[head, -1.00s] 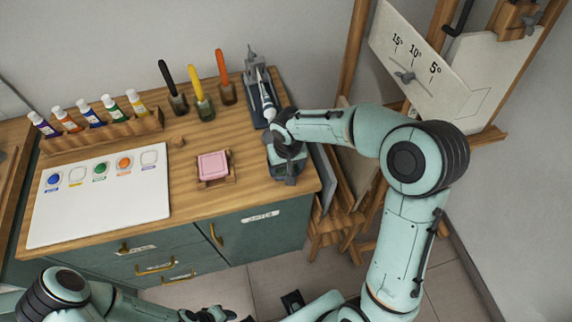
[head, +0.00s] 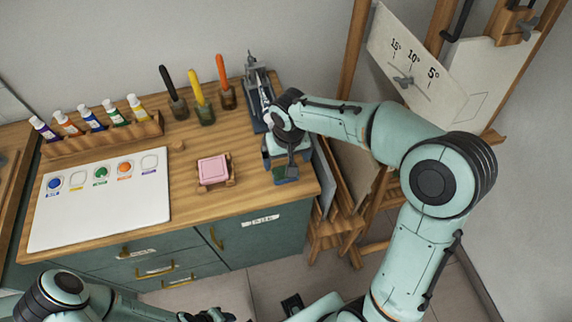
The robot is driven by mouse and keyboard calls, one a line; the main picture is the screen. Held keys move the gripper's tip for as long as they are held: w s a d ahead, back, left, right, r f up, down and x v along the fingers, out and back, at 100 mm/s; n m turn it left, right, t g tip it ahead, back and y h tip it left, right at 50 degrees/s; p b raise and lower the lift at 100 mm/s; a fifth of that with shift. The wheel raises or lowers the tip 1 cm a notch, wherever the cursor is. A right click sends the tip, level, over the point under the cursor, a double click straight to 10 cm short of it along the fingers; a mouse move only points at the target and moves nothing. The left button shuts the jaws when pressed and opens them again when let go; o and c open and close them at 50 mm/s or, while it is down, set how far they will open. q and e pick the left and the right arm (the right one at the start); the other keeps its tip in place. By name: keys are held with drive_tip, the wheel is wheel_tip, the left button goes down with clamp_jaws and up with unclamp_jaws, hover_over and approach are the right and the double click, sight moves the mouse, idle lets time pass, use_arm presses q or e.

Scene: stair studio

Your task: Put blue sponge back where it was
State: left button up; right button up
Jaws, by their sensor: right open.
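No clearly blue sponge shows in the head view. A small dark green-blue item (head: 287,174) lies on the cabinet top near its right edge, partly hidden under my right gripper; I cannot tell if it is the sponge. My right gripper (head: 283,157) is open, just over that item; whether it touches is unclear. A pink sponge-like block (head: 213,169) sits in a small wooden holder (head: 230,183) left of the gripper. My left gripper (head: 207,315) is only partly in view at the bottom edge, and its jaws cannot be read.
A white palette board (head: 100,210) covers the left of the wooden top. Paint tubes stand in a rack (head: 105,134) behind it. Brushes in jars (head: 203,108) and a grey stand (head: 257,95) are at the back. An easel (head: 425,70) stands at right.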

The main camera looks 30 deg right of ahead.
use_arm(q)
drive_tip(key=shift+w+r, duration=0.2)
drive_tip(key=shift+r, duration=0.05)
use_arm(e)
drive_tip(key=r, duration=0.4)
drive_tip(key=shift+s+a+r, duration=0.1)
drive_tip(key=shift+s+r, duration=0.15)
drive_tip(key=shift+r, duration=0.05)
